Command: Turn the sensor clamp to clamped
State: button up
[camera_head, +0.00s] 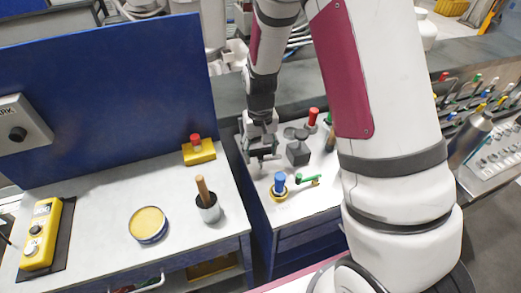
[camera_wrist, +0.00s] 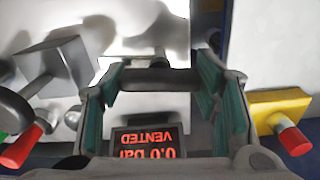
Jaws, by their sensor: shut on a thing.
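My gripper (camera_head: 262,155) points down over the left part of the right-hand bench. In the wrist view its teal-padded fingers (camera_wrist: 160,88) stand apart on either side of a dark grey bar (camera_wrist: 160,79), and the gripper is shut on it. I cannot tell whether this bar belongs to the sensor clamp; no label for the clamp is readable. A display reading "0.0 bar VENTED" (camera_wrist: 148,142) shows upside down below the bar. The contact is too small to make out in the head view.
A grey block (camera_head: 298,153), a blue knob (camera_head: 280,182), a green handle (camera_head: 307,180) and a red-topped post (camera_head: 313,117) stand close to my gripper. A yellow block with a red knob (camera_head: 198,153) is across the gap on the left bench. A wooden-handled tool stands in a cup (camera_head: 208,208).

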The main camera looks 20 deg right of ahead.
jog(key=m+p, duration=0.1)
jog(key=m, duration=0.9)
jog(key=shift+m, duration=0.3)
jog(key=shift+m+p, duration=0.5)
jog(key=shift+m, duration=1.4)
jog(key=o, duration=1.2)
jog(key=shift+c, duration=0.2)
notch_tip(320, 180, up, 12)
